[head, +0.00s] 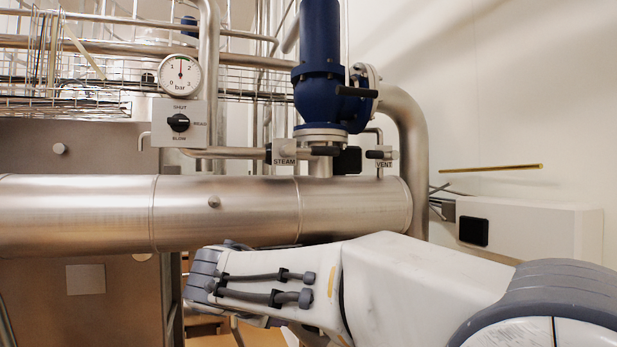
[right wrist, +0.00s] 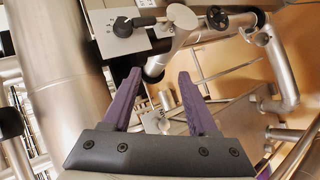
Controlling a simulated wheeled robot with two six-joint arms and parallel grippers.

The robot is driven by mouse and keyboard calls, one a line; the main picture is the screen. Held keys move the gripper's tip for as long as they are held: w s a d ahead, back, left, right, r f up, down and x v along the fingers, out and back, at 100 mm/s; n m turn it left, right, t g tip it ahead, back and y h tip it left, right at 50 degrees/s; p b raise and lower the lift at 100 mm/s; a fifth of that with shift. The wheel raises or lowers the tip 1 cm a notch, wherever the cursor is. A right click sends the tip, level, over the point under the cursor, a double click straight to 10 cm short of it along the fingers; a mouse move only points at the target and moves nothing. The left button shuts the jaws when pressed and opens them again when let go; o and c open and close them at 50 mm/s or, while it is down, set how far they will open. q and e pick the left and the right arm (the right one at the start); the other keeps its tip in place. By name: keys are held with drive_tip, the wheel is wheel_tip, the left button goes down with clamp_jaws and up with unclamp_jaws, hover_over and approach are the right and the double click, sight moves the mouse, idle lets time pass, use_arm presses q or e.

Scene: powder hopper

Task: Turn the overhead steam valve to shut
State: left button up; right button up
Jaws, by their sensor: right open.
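In the head view a small label reading STEAM (head: 284,161) hangs under the blue vessel, above the wide steel pipe. A dark-ended lever (head: 325,151) sits just right of that label; its exact setting is hard to tell. My right gripper (right wrist: 160,76) shows in the right wrist view with its two purple fingers apart and nothing between them. Beyond the fingertips are a pale plate with a black knob (right wrist: 122,27) and a black-tipped handle (right wrist: 217,18); I cannot tell whether either is the steam valve. The right gripper is hidden in the head view. My left gripper is not in view.
The wide steel pipe (head: 230,230) crosses above my right arm. A VENT label (head: 384,164) with its own black lever (head: 377,154) is to the right. A wall box (head: 540,230) stands at right.

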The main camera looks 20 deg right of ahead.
drive_tip(key=w+d+r+m+t+h+p, duration=0.1)
drive_tip(key=w+d+r+t+h+p, duration=0.15)
drive_tip(key=r, duration=0.65)
drive_tip(key=w+d+r+t+h+p, duration=0.1)
drive_tip(key=w+r, duration=0.2)
drive_tip(key=r, duration=0.5)
drive_tip(key=m+h+p, duration=0.1)
drive_tip(key=h, duration=0.2)
approach(321, 150)
drive_tip(key=w+d+f, duration=0.1)
drive_tip(key=shift+t+h, duration=0.25)
drive_tip(key=shift+t, duration=0.1)
drive_tip(key=p+x, duration=0.3)
drive_tip(key=x, duration=0.1)
drive_tip(key=p+x, duration=0.3)
drive_tip(key=x, duration=0.2)
drive_tip(key=shift+w+d+r, duration=0.1)
drive_tip(key=shift+d+r, duration=0.05)
drive_tip(key=shift+r, duration=0.1)
use_arm(q)
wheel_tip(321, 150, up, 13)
drive_tip(key=p, duration=0.1)
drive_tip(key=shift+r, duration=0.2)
use_arm(e)
drive_tip(key=shift+w+d+f, duration=0.1)
drive_tip(key=shift+w+d, duration=0.35)
drive_tip(key=shift+w, duration=0.05)
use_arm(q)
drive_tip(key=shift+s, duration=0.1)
